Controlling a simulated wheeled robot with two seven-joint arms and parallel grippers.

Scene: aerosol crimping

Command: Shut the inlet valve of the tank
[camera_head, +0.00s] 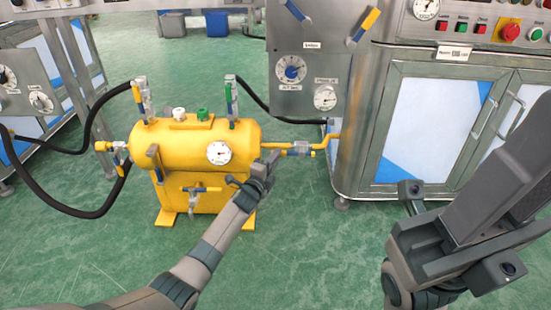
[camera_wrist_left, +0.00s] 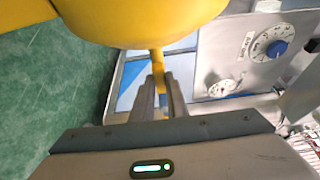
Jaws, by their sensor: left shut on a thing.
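The yellow tank (camera_head: 190,145) stands on the floor at left centre, with a round gauge (camera_head: 218,153) on its front. A yellow pipe (camera_head: 325,141) with a grey valve body (camera_head: 300,149) runs from its right end to the steel cabinet. My left gripper (camera_head: 272,160) is at the tank's right end, beside this pipe. In the left wrist view the fingers (camera_wrist_left: 160,98) are closed on a narrow yellow and blue piece, which looks like the valve's lever; the fingers hide most of it. My right arm shows at the right, but its fingertips do not.
The steel cabinet (camera_head: 345,165) with dials stands close to the right of the tank. Black hoses (camera_head: 75,212) loop at the left and behind. Upright valves (camera_head: 232,100) stand on the tank top, and another valve (camera_head: 118,155) is at its left end. Green floor is open in front.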

